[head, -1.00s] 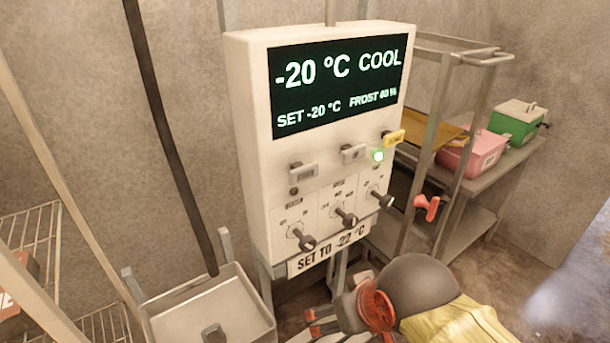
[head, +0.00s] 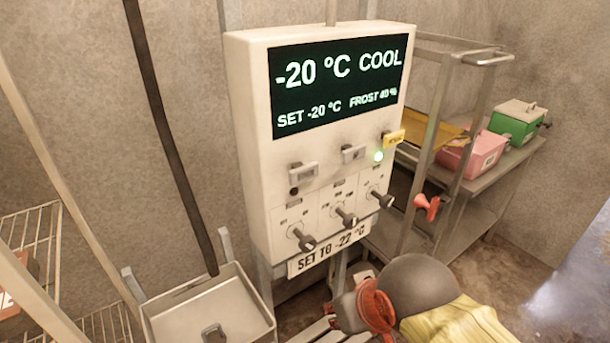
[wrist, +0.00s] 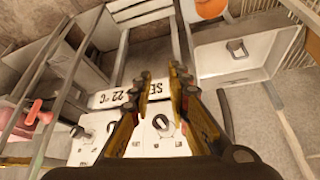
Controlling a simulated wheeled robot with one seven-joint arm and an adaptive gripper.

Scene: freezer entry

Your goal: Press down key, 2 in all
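A white control panel (head: 250,140) hangs at the centre of the head view. Its dark display (head: 338,85) reads -20 °C, COOL, SET -20 °C and FROST 40 %. Two pale keys (head: 303,172) (head: 353,153) and one yellow key (head: 394,138) sit below it; their labels are too small to read, so I cannot tell which is the down key. A sign (head: 330,250) under the panel reads SET TO -22 °C. My gripper (wrist: 162,75) is low, below the panel and apart from the keys. In the wrist view its fingers are parted, with nothing between them.
A grey tray (head: 205,305) stands at lower left. A cart at right carries a pink box (head: 474,155) and a green box (head: 518,122). A red handle (head: 427,207) hangs beside the panel.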

